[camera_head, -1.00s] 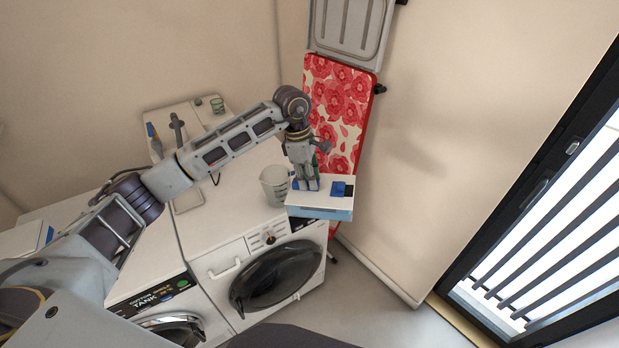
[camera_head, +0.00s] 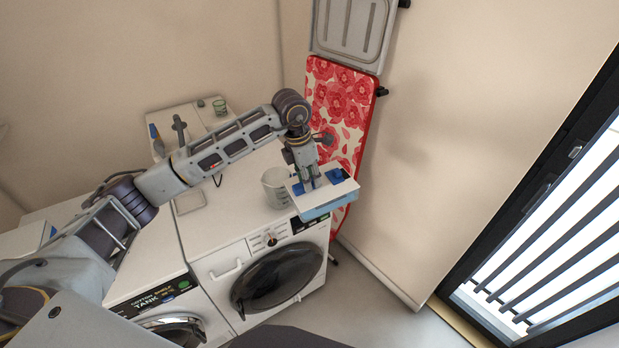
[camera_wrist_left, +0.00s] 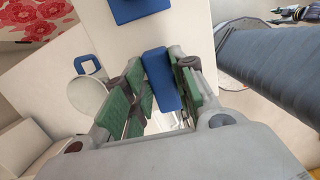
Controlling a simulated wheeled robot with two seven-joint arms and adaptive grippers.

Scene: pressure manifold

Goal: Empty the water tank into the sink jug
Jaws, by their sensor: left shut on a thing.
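The water tank (camera_head: 318,204), a flat box with a white top and light blue side, hangs in my left gripper (camera_head: 309,184) above the front right corner of the right-hand machine. The tank is tilted, its left end lower in the head view. In the left wrist view my left gripper (camera_wrist_left: 157,92) has green pads shut around the tank's blue handle (camera_wrist_left: 158,78). A pale translucent jug (camera_head: 274,188) stands upright on the machine top, just left of the tank's low end. I see no water running. My right gripper is not in view.
The white washing machine (camera_head: 222,207) has a round dark door. A sink with a tap (camera_head: 180,128) and a green cup (camera_head: 219,107) are behind. A red floral ironing board (camera_head: 340,95) leans on the wall close behind the tank. Floor on the right is clear.

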